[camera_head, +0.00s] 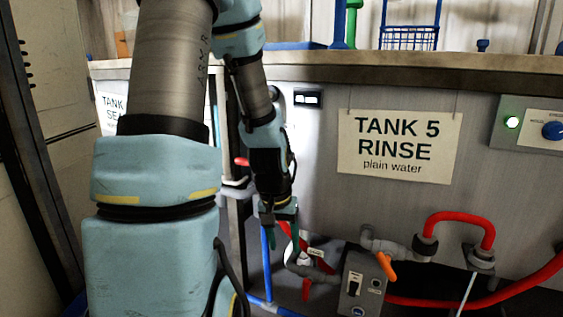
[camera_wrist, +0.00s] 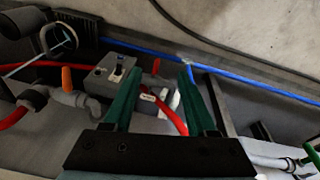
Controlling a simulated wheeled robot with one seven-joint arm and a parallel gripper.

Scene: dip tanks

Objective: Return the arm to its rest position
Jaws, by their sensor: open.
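My gripper (camera_head: 277,230) hangs at the end of my light blue and grey arm, low in front of the tank's pipework in the head view. It points downward. In the wrist view, the two green fingers of my gripper (camera_wrist: 157,95) stand well apart with nothing held between them. A red hose and a small white label show beyond the gap. In the head view my arm covers part of the tank front and the pipes behind it.
A sign (camera_head: 400,146) reads "TANK 5 RINSE plain water". Below it are a grey switch box (camera_head: 361,284), an orange valve handle (camera_head: 386,267) and a red hose (camera_head: 461,220) close to my gripper. A blue basket (camera_head: 409,38) stands on the tank ledge.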

